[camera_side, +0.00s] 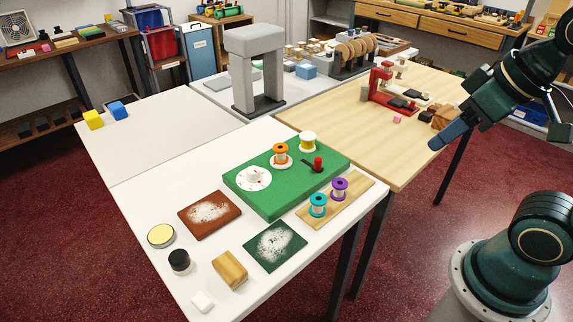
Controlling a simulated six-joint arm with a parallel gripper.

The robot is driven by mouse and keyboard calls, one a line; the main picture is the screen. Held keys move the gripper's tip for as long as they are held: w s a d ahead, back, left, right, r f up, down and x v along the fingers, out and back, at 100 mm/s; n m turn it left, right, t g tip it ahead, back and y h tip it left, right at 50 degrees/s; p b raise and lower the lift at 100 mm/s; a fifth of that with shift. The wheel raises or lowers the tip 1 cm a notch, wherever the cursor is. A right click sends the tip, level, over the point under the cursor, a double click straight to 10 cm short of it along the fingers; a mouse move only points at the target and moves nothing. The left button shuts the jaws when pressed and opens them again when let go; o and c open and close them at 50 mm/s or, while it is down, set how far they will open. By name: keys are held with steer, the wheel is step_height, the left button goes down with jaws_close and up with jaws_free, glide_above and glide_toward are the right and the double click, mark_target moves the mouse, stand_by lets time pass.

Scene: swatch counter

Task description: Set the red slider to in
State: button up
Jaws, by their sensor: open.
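The green board (244,193) lies on the white table near its right edge. The red slider (318,164) is a small upright red knob on a short dark slot on the board's right part. It appears toward the slot's right end; any in or out marking is too small to read. My gripper (447,135) hangs in the air at the right, beyond the table edge and well apart from the slider. It is open and holds nothing that I can see.
Orange (281,153) and yellow (308,140) spools stand behind the slider on the board. Teal (318,204) and purple (339,188) spools stand on a wooden strip in front. A white dial (254,177) is at the board's left. A red clamp-like device (380,82) stands on the wooden table behind.

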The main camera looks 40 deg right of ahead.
steer(key=c, duration=0.4)
steer(key=shift+w+r, duration=0.25)
steer(key=shift+w, duration=0.3)
steer(key=m+g, duration=0.2)
steer(key=g, duration=0.4)
glide_above(318, 159)
step_height(318, 159, down, 9)
steer(key=shift+r, duration=0.15)
step_height(318, 159, down, 14)
steer(key=shift+r, duration=0.1)
